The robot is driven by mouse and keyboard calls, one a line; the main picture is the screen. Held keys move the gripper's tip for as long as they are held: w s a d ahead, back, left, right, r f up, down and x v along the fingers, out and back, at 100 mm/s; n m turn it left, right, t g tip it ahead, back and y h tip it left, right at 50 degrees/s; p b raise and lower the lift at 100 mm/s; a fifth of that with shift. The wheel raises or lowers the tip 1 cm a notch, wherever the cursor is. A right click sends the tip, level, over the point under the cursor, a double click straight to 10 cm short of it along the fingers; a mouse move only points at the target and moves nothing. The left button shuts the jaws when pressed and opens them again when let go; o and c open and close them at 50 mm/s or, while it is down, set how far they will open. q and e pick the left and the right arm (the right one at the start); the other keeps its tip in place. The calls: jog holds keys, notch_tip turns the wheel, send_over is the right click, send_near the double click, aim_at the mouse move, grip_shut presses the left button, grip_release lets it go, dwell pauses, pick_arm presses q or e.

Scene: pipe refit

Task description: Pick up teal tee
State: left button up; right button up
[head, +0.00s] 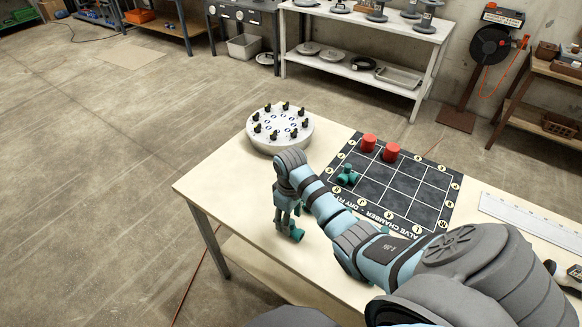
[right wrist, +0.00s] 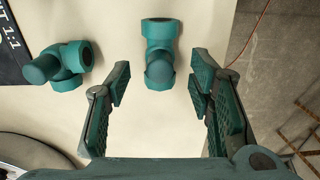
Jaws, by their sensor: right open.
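A teal tee (head: 296,234) lies on the bare table top just below my right gripper (head: 286,216). In the right wrist view this teal tee (right wrist: 160,52) lies ahead of the gap between the fingertips (right wrist: 159,85), apart from both. My right gripper is open, empty and points down. A second teal fitting (right wrist: 60,66) lies to the left in the wrist view, beside the dark mat's edge; my arm seems to hide it in the head view. Another teal fitting (head: 347,176) sits on the dark grid mat (head: 409,187). My left gripper is out of view.
Two red cylinders (head: 369,143) stand at the mat's far edge. A round white holder (head: 262,140) with several dark-topped pegs stands at the table's far left. A white ruler (head: 530,222) lies right of the mat. The table's left edge (head: 200,212) is near my right gripper.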

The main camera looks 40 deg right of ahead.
aim_at(291, 222)
notch_tip(291, 222, down, 5)
jog(key=shift+r+b, duration=0.2)
jog(key=shift+b, duration=0.2)
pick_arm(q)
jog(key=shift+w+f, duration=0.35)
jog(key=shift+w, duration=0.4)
pick_arm(e)
jog(key=shift+r, duration=0.15)
jog(key=shift+s, duration=0.1)
jog(key=c, duration=0.3)
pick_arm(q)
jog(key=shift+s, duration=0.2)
pick_arm(e)
grip_shut()
